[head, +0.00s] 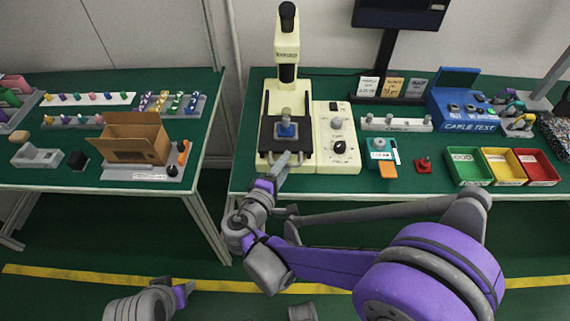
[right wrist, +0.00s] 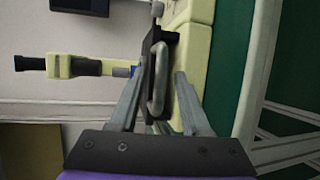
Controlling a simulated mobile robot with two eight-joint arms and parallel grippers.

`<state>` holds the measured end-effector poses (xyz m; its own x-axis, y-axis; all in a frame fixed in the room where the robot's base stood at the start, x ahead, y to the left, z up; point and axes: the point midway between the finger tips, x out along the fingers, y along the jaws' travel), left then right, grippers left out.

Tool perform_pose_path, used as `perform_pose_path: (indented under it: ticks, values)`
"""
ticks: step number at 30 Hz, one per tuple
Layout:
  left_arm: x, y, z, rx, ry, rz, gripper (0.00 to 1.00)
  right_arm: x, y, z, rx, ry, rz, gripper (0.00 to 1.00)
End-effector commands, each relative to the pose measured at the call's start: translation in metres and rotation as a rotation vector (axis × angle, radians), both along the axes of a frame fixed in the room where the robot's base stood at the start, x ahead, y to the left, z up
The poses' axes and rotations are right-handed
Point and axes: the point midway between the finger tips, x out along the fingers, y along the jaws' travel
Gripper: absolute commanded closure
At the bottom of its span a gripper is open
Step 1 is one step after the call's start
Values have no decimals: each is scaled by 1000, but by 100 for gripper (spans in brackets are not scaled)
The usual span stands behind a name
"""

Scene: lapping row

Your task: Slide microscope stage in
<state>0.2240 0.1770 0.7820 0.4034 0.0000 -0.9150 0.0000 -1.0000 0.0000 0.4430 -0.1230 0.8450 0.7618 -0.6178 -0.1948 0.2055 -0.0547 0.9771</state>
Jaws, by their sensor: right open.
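The cream microscope (head: 288,48) stands at the back of the right bench. Its black stage (head: 269,146) lies over the front part of the base, with a blue-based piece with a metal top (head: 286,130) on it. My right gripper (head: 287,161) is at the stage's front edge. In the right wrist view, its open fingers (right wrist: 161,78) stand either side of a grey U-shaped handle (right wrist: 158,95) on the dark stage edge, with a gap visible on the right side. My left gripper (head: 182,293) is low in front of the benches; its jaws are unclear.
A cream control box (head: 337,155) adjoins the microscope on the right. Further right are a teal-and-orange device (head: 382,168), a red switch (head: 424,165), coloured trays (head: 468,180) and a blue cable tester (head: 465,122). A gap separates the benches; bench left of the microscope is clear.

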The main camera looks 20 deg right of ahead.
Motion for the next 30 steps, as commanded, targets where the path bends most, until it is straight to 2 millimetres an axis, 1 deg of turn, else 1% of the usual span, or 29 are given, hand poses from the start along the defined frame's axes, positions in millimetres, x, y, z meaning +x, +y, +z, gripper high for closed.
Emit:
perform_pose_path:
  ticks: [3,11,14,15,19,30]
  values:
    - [0,0,-1,0,0,0,50,5,-4,-1,0,0,-2,53]
    - [0,0,-1,0,0,0,50,5,-5,-1,0,0,0,53]
    - [0,0,-1,0,0,0,50,5,-5,-1,0,0,0,69]
    - [0,0,-1,0,0,0,50,5,-5,-1,0,0,0,76]
    - [0,0,-1,0,0,0,50,5,-5,-1,0,0,0,100]
    - [0,0,-1,0,0,0,50,5,-4,-1,0,0,0,100]
